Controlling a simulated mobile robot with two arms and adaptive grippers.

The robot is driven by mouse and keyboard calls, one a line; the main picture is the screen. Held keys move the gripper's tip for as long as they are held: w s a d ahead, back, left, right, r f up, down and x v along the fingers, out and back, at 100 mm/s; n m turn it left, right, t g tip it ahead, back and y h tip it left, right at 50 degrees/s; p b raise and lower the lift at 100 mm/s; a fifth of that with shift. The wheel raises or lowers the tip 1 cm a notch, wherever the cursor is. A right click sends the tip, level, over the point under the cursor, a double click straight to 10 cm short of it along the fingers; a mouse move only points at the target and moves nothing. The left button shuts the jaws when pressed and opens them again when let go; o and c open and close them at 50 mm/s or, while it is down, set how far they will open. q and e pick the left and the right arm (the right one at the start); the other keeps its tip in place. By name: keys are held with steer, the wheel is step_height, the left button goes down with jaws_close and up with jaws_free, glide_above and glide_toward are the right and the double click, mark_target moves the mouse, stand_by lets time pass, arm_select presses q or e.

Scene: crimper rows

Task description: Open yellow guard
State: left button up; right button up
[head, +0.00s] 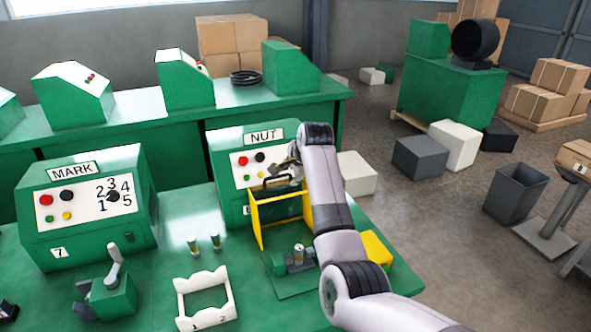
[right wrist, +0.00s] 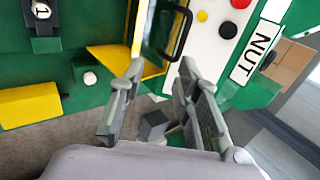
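The yellow guard (head: 258,222) is a yellow frame in front of the NUT machine (head: 232,150), with a dark handle (head: 270,183) at its top. I cannot tell whether the guard is open. My right gripper (head: 287,172) is at the handle, partly hidden by my right arm. In the right wrist view the gripper (right wrist: 160,80) has its fingers spread with nothing between them. The handle (right wrist: 186,30) shows just beyond the fingertips, apart from them, and the guard's yellow edge (right wrist: 139,30) is to its left. My left gripper is not in view.
A small fixture (head: 298,258) sits below the guard, and a yellow block (head: 377,248) is right of it. A white cradle (head: 205,297), two small pegs and a lever device (head: 112,292) stand to the left. The MARK machine (head: 85,205) is further left.

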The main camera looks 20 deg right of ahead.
steer(key=v, duration=0.3)
steer(key=shift+s, duration=0.15)
steer(key=shift+c, duration=0.4)
